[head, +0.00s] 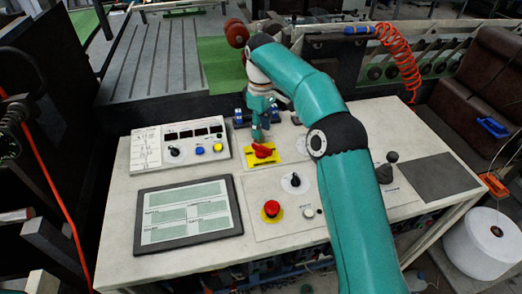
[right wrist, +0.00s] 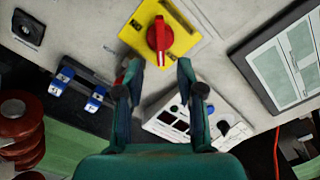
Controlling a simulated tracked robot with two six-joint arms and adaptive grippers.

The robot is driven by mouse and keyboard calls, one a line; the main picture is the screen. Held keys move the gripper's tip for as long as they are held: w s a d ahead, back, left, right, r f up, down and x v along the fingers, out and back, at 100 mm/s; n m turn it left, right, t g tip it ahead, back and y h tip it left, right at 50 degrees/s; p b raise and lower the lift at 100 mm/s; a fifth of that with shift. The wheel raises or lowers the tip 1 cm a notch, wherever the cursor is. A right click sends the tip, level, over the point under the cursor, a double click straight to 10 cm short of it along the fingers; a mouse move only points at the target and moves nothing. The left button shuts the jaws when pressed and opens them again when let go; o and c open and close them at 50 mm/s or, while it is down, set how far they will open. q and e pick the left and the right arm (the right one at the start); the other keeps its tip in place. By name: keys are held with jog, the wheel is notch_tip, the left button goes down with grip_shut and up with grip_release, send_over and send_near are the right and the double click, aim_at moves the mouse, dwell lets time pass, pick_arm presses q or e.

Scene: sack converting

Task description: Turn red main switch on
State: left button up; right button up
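The red main switch (head: 263,151) is a red rotary handle on a yellow plate on the control desk. In the head view its handle lies roughly left to right. In the right wrist view the switch (right wrist: 158,36) shows ahead of the fingertips, its handle running up and down the picture. My right gripper (head: 257,133) points down just behind the switch. In the right wrist view its two fingers (right wrist: 158,78) stand apart with nothing gripped between them. Whether a finger touches the handle cannot be told. My left gripper is not in view.
A panel with displays and buttons (head: 185,145) and a dark-framed screen (head: 187,215) lie left of the switch. A black-and-white knob (head: 295,182), a red mushroom button (head: 271,209) and a joystick (head: 386,171) are nearby. Blue connectors (right wrist: 79,88) sit beside the gripper.

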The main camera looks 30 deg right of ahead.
aim_at(262, 146)
notch_tip(262, 146, down, 7)
jog(key=shift+f, duration=0.1)
dwell(0.3)
